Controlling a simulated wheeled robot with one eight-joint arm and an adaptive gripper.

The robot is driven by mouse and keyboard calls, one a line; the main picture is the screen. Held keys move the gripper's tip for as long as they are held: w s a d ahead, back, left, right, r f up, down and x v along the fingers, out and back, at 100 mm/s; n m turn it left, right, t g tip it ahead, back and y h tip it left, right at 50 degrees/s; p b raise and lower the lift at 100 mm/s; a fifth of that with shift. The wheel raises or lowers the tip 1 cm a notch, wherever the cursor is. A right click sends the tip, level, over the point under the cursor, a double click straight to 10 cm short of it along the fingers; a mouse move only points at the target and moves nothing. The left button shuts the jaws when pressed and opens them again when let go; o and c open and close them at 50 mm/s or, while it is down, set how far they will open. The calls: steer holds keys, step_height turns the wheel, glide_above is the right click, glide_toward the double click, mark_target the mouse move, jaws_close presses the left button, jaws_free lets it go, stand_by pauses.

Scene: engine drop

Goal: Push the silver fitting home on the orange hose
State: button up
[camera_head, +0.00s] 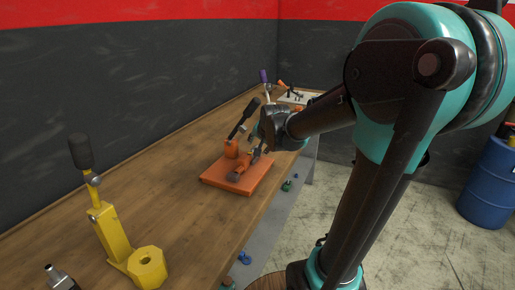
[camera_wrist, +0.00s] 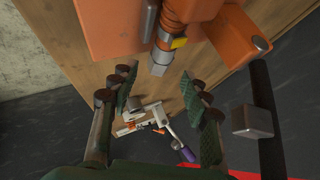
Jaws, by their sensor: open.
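In the wrist view the orange hose (camera_wrist: 176,18) comes out of an orange fixture at the top. A silver fitting (camera_wrist: 159,64) shows at its near end, with a yellow mark (camera_wrist: 179,43) beside it. My gripper (camera_wrist: 158,89) is open, its two green pads on either side of and below the fitting, with nothing between them. I cannot tell how far the fitting sits on the hose. In the head view my gripper (camera_head: 257,148) hangs over the orange fixture's base (camera_head: 226,183) on the bench, and the fitting is too small to make out.
The orange fixture's black lever (camera_head: 243,118) stands up near my gripper; it also shows in the wrist view (camera_wrist: 265,95). A yellow clamp (camera_head: 107,222) stands nearer on the bench (camera_head: 160,190). A white fixture (camera_wrist: 135,125) with a purple handle (camera_wrist: 186,153) lies beyond. A dark wall runs behind.

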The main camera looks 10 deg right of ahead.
steer(key=v, duration=0.8)
steer(key=shift+r, duration=0.15)
